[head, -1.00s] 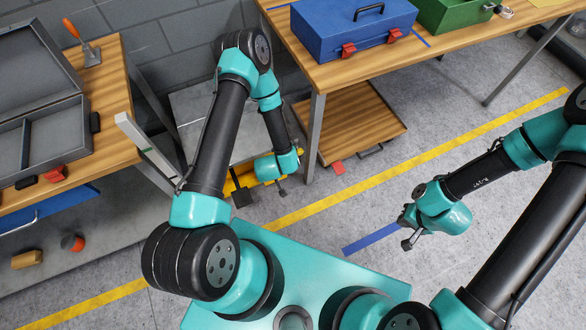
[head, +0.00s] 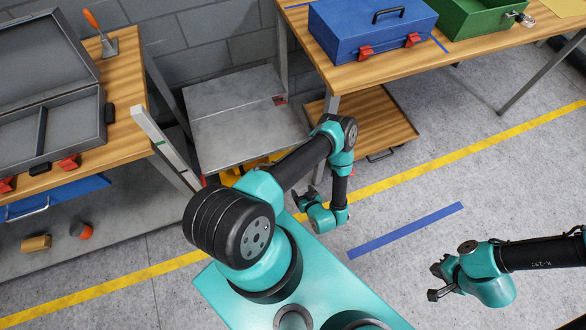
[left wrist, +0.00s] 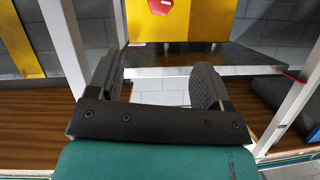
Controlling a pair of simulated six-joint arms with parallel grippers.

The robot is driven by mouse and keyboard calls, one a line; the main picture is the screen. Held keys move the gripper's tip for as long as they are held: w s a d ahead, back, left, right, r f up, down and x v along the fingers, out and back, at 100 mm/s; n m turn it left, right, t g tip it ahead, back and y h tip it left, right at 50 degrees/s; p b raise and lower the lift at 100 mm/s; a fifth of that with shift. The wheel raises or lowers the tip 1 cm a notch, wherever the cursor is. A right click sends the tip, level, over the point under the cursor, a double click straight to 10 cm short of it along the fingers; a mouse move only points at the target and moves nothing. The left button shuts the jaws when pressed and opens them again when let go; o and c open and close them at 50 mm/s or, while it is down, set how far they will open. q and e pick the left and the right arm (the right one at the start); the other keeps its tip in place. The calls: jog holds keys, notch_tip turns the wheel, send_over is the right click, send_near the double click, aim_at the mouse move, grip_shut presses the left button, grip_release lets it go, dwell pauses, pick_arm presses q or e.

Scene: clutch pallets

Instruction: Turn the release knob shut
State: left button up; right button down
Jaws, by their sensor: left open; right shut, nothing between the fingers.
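In the left wrist view a red many-sided piece (left wrist: 160,6) sits on a yellow housing (left wrist: 183,28) at the top edge, partly cut off. I cannot tell for sure that it is the release knob. In the head view the yellow part (head: 229,177) is mostly hidden behind my left arm, below a grey platform (head: 235,115). My left gripper (head: 304,199) is open and empty, right of the yellow part and apart from it. Its spread fingers also show in the left wrist view (left wrist: 157,88). My right gripper (head: 436,282) is shut and empty over the floor at lower right.
A wooden bench (head: 130,115) with an open grey case (head: 90,115) stands at left. Another bench (head: 350,76) with a blue toolbox (head: 345,35) and a green box (head: 470,18) stands at the back. The floor by the blue line (head: 407,230) is clear.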

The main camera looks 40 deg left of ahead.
pick_arm(q)
jog(key=shift+a, duration=0.1)
jog(key=x, duration=1.7)
jog(key=shift+a, duration=0.15)
jog(key=c, duration=0.9)
jog(key=shift+c, duration=0.2)
